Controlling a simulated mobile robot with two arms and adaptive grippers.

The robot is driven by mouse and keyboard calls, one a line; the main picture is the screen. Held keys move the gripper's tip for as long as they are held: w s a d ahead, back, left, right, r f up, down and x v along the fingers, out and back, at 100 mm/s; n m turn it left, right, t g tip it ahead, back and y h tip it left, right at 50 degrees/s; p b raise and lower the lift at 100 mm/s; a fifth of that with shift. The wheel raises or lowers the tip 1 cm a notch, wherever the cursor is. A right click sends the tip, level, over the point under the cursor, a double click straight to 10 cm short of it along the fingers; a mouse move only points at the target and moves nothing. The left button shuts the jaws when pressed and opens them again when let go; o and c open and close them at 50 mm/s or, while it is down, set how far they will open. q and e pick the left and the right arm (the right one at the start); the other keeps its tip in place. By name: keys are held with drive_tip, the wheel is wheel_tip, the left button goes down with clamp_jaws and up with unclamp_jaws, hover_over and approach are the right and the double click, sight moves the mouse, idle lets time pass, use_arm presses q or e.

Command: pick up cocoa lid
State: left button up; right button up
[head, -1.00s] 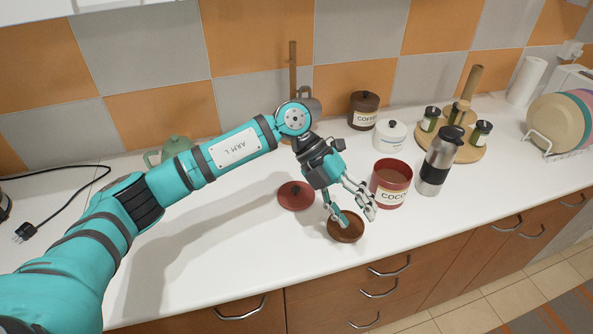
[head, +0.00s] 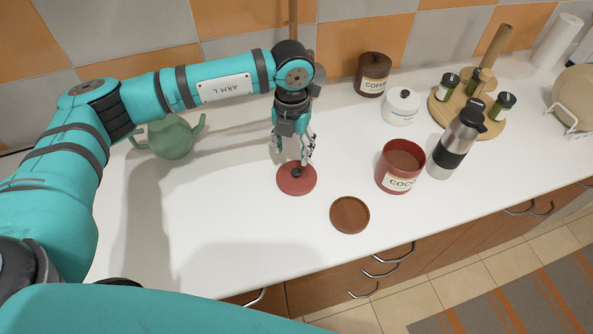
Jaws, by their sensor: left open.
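The cocoa lid (head: 297,182) is a red disc with a dark knob, lying flat on the white counter. The red cocoa canister (head: 399,168) stands to its right, lidless, with brown contents showing. My left gripper (head: 292,162) points down over the lid, its fingers apart on either side near the knob. It looks open and empty. Whether a fingertip touches the lid or knob, I cannot tell. My right gripper is not in view.
A steel flask (head: 456,142), a white sugar pot (head: 402,108) and a coffee canister (head: 372,76) stand right and behind. A green teapot (head: 170,138) is at left. The counter's front left is clear.

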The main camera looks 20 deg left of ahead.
sight(296, 172)
use_arm(q)
wheel_tip(296, 172, down, 3)
drive_tip(key=shift+w+r+p, duration=0.1)
drive_tip(key=shift+r+p, duration=0.05)
drive_tip(key=shift+p, duration=0.2)
drive_tip(key=shift+f, duration=0.5)
drive_tip(key=f+p, duration=0.2)
drive_tip(key=f, duration=0.1)
drive_tip(key=f+p, duration=0.1)
drive_tip(key=shift+d+f, duration=0.15)
drive_tip(key=shift+d, duration=0.25)
drive_tip(key=shift+f, duration=0.35)
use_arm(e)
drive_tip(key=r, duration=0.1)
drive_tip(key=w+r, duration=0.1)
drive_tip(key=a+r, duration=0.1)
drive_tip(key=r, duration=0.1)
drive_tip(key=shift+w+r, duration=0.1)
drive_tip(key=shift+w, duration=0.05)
use_arm(q)
drive_tip(key=shift+c, duration=0.4)
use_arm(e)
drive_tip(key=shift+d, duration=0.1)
use_arm(q)
clamp_jaws()
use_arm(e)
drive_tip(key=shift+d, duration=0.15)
